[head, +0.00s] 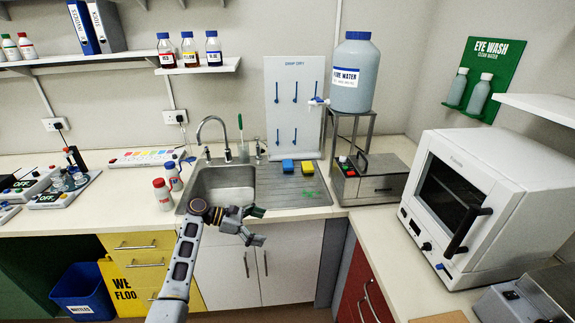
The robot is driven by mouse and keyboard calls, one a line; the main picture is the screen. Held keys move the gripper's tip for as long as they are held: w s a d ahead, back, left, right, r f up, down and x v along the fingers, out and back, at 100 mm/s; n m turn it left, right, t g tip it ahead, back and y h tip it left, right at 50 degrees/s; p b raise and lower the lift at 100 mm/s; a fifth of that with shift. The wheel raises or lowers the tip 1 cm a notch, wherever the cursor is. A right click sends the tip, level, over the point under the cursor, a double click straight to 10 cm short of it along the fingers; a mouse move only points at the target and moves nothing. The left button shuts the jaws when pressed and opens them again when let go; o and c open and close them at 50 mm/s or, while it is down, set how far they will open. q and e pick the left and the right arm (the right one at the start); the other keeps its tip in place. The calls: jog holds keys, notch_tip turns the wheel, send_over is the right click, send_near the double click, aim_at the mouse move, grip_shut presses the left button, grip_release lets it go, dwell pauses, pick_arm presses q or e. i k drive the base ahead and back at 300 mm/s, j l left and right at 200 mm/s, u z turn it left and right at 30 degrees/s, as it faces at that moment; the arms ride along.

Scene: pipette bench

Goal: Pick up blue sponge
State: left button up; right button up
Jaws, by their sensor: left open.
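The blue sponge (288,166) lies on the metal draining board, right of the sink basin, below the white drip-dry board. A yellow sponge (307,168) lies just to its right. My left gripper (260,226) is in front of the counter's front edge, near the sink. It is open and its fingers point to the right, with nothing seen between them. It is well in front of the blue sponge and apart from it. My right gripper is not in the picture.
The sink basin (224,186) and its tap (212,132) are left of the sponges. Two small bottles (163,194) stand left of the sink. A metal box (372,180) stands right of the draining board. A white oven (480,205) fills the right counter.

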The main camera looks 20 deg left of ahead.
aim_at(289, 167)
jog(key=i+j, duration=0.3)
jog(key=i, duration=0.2)
jog(key=i+j, duration=0.35)
jog(key=i, duration=0.2)
jog(key=i+j, duration=0.3)
jog(key=i, duration=0.2)
